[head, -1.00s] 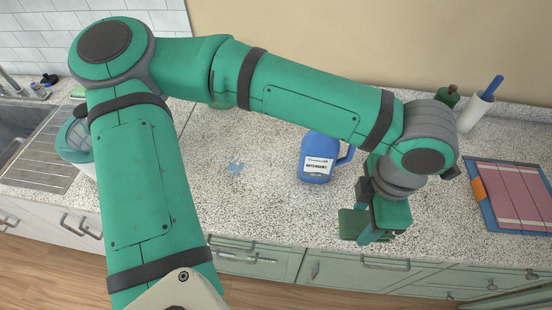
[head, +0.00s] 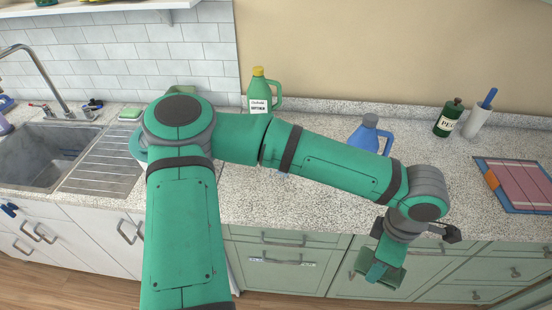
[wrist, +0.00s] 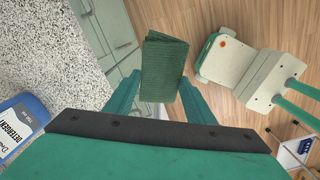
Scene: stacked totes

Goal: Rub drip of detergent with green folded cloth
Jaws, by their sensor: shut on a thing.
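The green folded cloth (wrist: 163,67) is held between the two fingers of my gripper (wrist: 160,92), which is shut on it. In the head view, my gripper (head: 379,270) and the cloth (head: 394,278) appear against the cabinet fronts, past the counter's front edge. The cloth hangs clear of any surface. The drip of detergent is almost wholly hidden behind my arm; a small blue bit (head: 284,175) shows just under the forearm on the speckled counter.
A blue detergent jug (head: 371,135) stands on the counter (head: 260,205) behind my forearm; it also shows in the wrist view (wrist: 22,122). The sink (head: 40,155) is left.

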